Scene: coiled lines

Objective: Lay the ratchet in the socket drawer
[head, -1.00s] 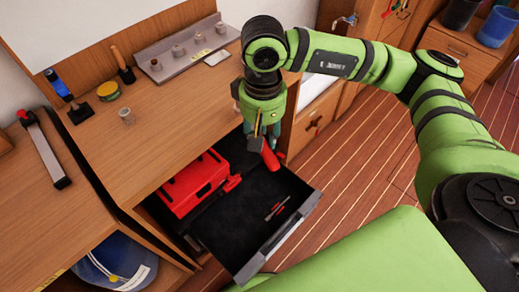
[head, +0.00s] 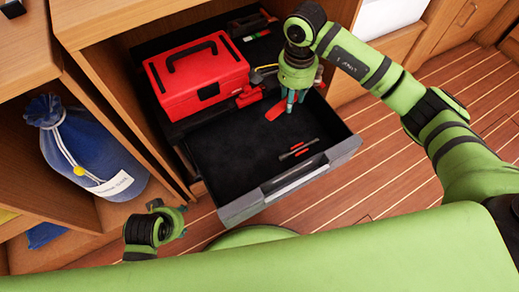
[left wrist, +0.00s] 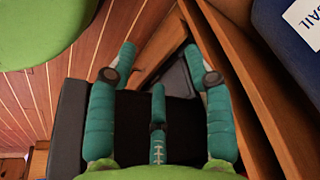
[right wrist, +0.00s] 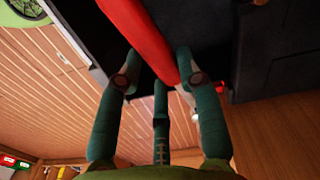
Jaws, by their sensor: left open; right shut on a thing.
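My right gripper (head: 288,102) is shut on a long red piece, which I take to be the ratchet (head: 275,111). It hangs at the right side of the open socket drawer (head: 228,160), and I cannot tell whether it touches the drawer. In the right wrist view the red piece (right wrist: 140,32) lies between the fingers (right wrist: 158,80); its far end is out of view. My left gripper (head: 180,218) is open and empty, low beside the drawer's front left corner; its spread fingers show in the left wrist view (left wrist: 161,65).
A red toolbox (head: 197,78) stands at the drawer's back left. Thin red-and-dark tools (head: 298,148) lie on the dark drawer floor, with bare room left of them. A blue bag (head: 90,150) stands in the left cubby. Wooden cabinet walls flank the drawer.

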